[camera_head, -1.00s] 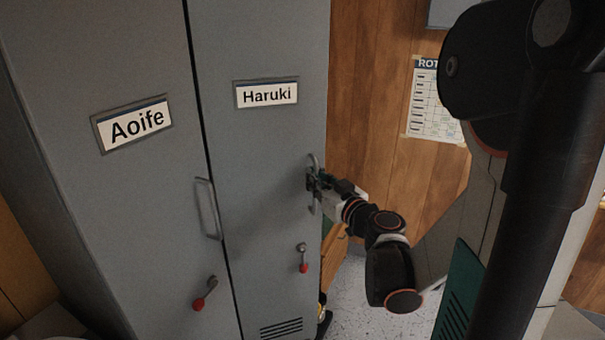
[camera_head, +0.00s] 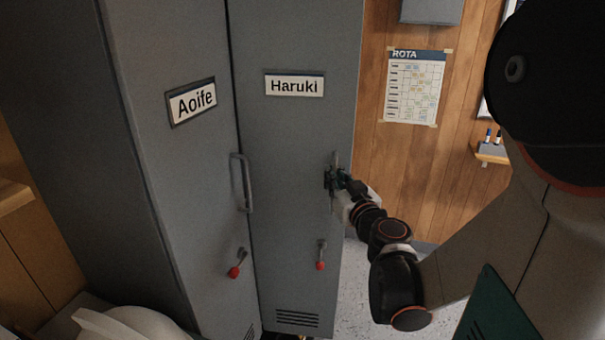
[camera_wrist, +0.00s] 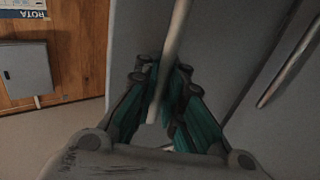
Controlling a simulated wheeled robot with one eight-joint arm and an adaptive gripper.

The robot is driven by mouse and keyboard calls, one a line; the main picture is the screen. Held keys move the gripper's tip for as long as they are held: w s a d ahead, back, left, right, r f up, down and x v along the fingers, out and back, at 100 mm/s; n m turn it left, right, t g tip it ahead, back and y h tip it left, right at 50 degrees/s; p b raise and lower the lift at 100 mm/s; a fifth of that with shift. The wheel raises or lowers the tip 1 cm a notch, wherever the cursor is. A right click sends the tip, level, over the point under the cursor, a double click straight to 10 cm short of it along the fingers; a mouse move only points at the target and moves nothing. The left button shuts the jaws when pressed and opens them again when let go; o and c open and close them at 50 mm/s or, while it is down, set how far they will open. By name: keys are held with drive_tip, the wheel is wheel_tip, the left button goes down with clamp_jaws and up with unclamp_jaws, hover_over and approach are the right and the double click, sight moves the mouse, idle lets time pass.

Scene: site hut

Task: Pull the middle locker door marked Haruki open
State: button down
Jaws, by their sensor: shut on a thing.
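The grey locker door marked Haruki (camera_head: 285,145) stands right of the door marked Aoife (camera_head: 180,150). Its label is a white plate near the top. A vertical bar handle (camera_head: 335,160) is near its right edge. My gripper (camera_head: 334,180) is shut on this handle. In the wrist view, the handle (camera_wrist: 172,45) runs between the green-sided fingers of my gripper (camera_wrist: 160,85). The Haruki door faces a slightly different way from the Aoife door. The locker's inside is hidden. A red-tipped lever (camera_head: 321,256) hangs below the handle.
The Aoife door has its own bar handle (camera_head: 243,183) and red-tipped lever (camera_head: 238,263). A wood wall with a rota sheet (camera_head: 412,86) and a grey box (camera_head: 431,10) is on the right. A white rounded object (camera_head: 135,325) is at lower left. Speckled floor shows right of the door.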

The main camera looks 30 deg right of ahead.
drive_tip(key=shift+s, duration=0.15)
drive_tip(key=c, duration=1.7)
unclamp_jaws()
drive_tip(key=shift+s+d, duration=0.1)
